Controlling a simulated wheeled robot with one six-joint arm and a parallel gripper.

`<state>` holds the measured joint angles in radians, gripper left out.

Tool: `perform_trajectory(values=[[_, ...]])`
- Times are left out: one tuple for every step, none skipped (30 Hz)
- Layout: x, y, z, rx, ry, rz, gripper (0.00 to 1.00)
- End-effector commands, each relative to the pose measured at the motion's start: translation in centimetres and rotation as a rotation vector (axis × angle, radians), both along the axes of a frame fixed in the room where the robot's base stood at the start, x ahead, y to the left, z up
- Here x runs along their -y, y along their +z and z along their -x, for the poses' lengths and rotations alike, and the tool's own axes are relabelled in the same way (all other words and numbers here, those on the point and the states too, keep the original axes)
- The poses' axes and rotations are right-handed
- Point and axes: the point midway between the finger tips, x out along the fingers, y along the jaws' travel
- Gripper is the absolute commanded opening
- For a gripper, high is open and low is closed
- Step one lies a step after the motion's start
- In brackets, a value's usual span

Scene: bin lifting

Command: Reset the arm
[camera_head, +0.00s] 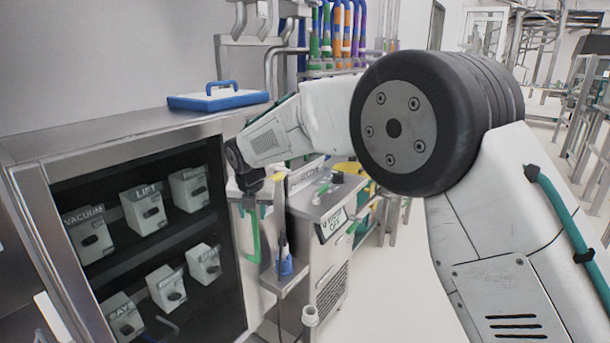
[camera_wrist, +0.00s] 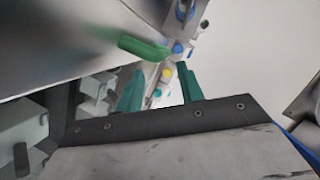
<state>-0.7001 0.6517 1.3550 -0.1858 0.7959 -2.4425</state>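My arm (camera_head: 322,118) reaches from the right of the head view across to the left, bent at a large black joint. Its far end, near the front right corner of the steel cabinet, is small and dark, and I cannot make out the fingers clearly there. In the wrist view my gripper (camera_wrist: 160,82) shows two teal fingers standing apart, with nothing visible held between them. A green handle (camera_wrist: 142,47) appears beyond the fingers in the wrist view.
The steel cabinet (camera_head: 120,137) on the left holds several white labelled boxes (camera_head: 143,210) on dark shelves. A blue-edged white board (camera_head: 218,98) lies on top. A steel machine with a sign (camera_head: 334,225) stands beyond the arm. Pale floor (camera_head: 400,290) lies open at centre right.

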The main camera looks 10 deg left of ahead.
Motion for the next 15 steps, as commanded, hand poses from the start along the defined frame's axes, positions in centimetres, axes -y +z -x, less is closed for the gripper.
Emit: perform_trajectory(values=[[0.6,-1.0,0.7,-0.036,-0.095,-0.013,0.38],[1.0,-1.7,1.2,-0.063,-0.163,-0.020,0.38],[1.7,-2.7,2.2,-0.099,-0.263,-0.028,0.38],[2.3,-3.0,2.9,-0.123,-0.342,-0.038,0.38],[3.1,-3.1,3.8,-0.146,-0.428,-0.046,0.38],[4.5,-3.0,4.8,-0.174,-0.552,-0.059,0.38],[5.7,-2.7,5.5,-0.193,-0.650,-0.069,0.38],[7.1,-2.3,6.2,-0.209,-0.750,-0.080,0.38],[8.9,-1.6,7.3,-0.228,-0.886,-0.094,0.38],[10.5,-1.0,8.0,-0.240,-0.990,-0.107,0.38],[12.0,-0.4,8.9,-0.249,-1.094,-0.117,0.38],[14.3,0.4,10.0,-0.260,-1.235,-0.132,0.38],[16.0,1.2,11.0,-0.266,-1.343,-0.144,0.38],[17.7,1.9,12.0,-0.270,-1.450,-0.158,0.38],[19.9,2.8,13.3,-0.273,-1.583,-0.172,0.38]])
